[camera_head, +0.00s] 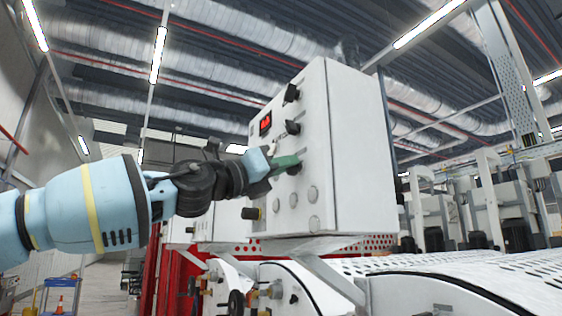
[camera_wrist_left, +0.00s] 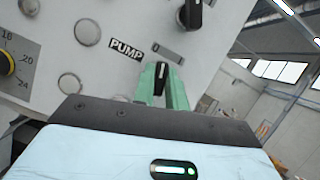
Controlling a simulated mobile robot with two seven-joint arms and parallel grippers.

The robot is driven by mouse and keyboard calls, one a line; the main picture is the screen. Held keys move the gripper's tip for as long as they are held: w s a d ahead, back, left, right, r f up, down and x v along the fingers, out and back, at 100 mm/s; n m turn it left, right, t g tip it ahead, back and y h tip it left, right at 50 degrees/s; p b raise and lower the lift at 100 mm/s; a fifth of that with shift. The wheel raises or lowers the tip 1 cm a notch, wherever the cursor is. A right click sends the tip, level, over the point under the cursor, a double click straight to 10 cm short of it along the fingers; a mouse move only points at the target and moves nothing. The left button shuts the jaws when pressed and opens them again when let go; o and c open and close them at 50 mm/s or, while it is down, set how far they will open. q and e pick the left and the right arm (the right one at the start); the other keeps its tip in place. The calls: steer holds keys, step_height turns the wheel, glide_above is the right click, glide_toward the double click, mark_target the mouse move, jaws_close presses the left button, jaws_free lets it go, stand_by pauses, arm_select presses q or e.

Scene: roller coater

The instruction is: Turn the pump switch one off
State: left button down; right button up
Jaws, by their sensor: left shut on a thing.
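The white control box (camera_head: 345,150) stands right of centre in the head view, its panel facing left. My left gripper (camera_head: 285,162) is at the panel, with green fingers. In the left wrist view the green fingers (camera_wrist_left: 162,88) are shut around a black pump switch knob (camera_wrist_left: 161,76), which has a white mark. A "PUMP" label (camera_wrist_left: 127,48) is beside it. In the head view the fingers mostly hide this knob. My right gripper is not in view.
Other black knobs (camera_head: 292,127) and a red display (camera_head: 265,123) are above the gripper. Round grey buttons (camera_head: 313,194) are below it. A yellow-based dial (camera_wrist_left: 8,62) is at the left in the wrist view. Machine covers (camera_head: 430,290) lie below the box.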

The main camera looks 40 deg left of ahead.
arm_select(q)
steer(key=shift+r+n+y+p, duration=0.1)
steer(key=shift+n+y+p, duration=0.3)
steer(key=shift+n, duration=0.65)
steer(key=shift+n+y+p, duration=0.1)
steer(key=shift+n+y, duration=0.5)
steer(key=shift+n, duration=0.45)
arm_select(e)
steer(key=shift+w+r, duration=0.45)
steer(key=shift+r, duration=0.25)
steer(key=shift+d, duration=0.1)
arm_select(q)
steer(key=c, duration=1.4)
jaws_free()
steer(key=shift+c, duration=0.2)
steer(key=shift+s, duration=0.1)
steer(key=v, duration=0.7)
steer(key=shift+s, duration=0.35)
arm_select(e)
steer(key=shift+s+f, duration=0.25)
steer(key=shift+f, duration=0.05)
